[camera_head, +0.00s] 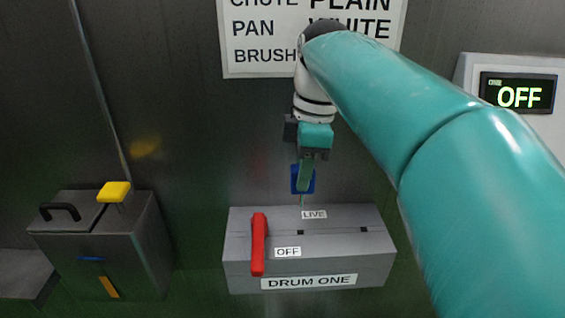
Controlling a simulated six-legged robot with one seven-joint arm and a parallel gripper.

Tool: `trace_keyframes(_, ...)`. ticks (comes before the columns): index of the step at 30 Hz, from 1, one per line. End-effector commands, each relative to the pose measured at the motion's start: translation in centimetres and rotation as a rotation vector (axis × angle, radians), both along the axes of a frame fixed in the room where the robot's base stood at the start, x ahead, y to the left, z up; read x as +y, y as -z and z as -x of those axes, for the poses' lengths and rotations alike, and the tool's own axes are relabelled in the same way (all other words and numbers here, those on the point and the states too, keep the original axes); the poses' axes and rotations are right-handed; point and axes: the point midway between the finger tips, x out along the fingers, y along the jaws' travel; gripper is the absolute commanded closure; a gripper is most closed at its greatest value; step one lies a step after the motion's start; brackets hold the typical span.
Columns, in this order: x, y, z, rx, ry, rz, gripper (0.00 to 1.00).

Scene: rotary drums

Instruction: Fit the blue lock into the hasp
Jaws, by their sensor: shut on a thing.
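My gripper (306,168) hangs below my teal arm at the middle of the head view. It is shut on the blue lock (296,180), which shows partly behind the fingers. The lock is held above the grey box labelled DRUM ONE (335,264). A thin light piece shows just below the lock, close to the LIVE label; I cannot tell if it touches the box. A red handle (258,245) stands on the left of the box, with its lower end beside the OFF label (288,252). I cannot make out the hasp clearly; small dark marks sit on the box's top face.
At the left stands a dark grey box (101,263) with a black handle (60,211) and a yellow knob (114,191). A display reading OFF (518,94) is at the upper right. A sign (262,41) hangs behind my arm. My arm covers much of the right side.

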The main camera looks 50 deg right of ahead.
Motion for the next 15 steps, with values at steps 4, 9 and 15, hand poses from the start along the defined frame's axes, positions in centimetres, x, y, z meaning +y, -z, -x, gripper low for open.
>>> trace_keyframes(4, -0.1, 0.0, 0.1, -0.001, 0.001, 0.000, 0.98)
trace_keyframes(9, -0.1, 0.4, 0.3, -0.001, 0.001, 0.000, 0.98)
trace_keyframes(15, -0.1, 2.0, 0.3, 0.001, 0.001, -0.001, 0.98)
